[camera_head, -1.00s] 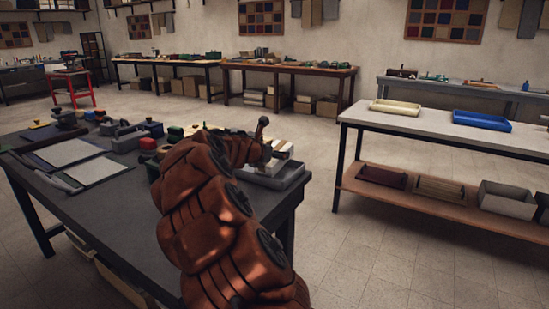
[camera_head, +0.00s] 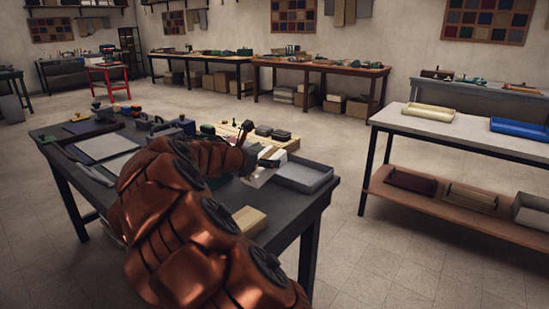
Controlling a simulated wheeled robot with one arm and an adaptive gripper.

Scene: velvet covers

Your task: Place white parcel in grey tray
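The grey tray (camera_head: 304,179) sits at the right end of the dark table, and the part of its inside that shows looks empty. My gripper (camera_head: 265,163) is just left of the tray, low over the table and partly hidden by my copper-coloured arm. A small white thing, likely the white parcel (camera_head: 257,178), shows at the gripper's fingers, left of the tray wall. It is too small to tell whether the fingers are closed on it or only beside it.
The dark table (camera_head: 290,216) also bears a pale wooden block (camera_head: 249,220), a light board (camera_head: 232,131) with dark pieces behind the gripper, and grey panels (camera_head: 106,147) at left. A white-topped bench (camera_head: 455,131) with a cream tray (camera_head: 429,113) and blue tray (camera_head: 518,127) stands right. Open floor lies between.

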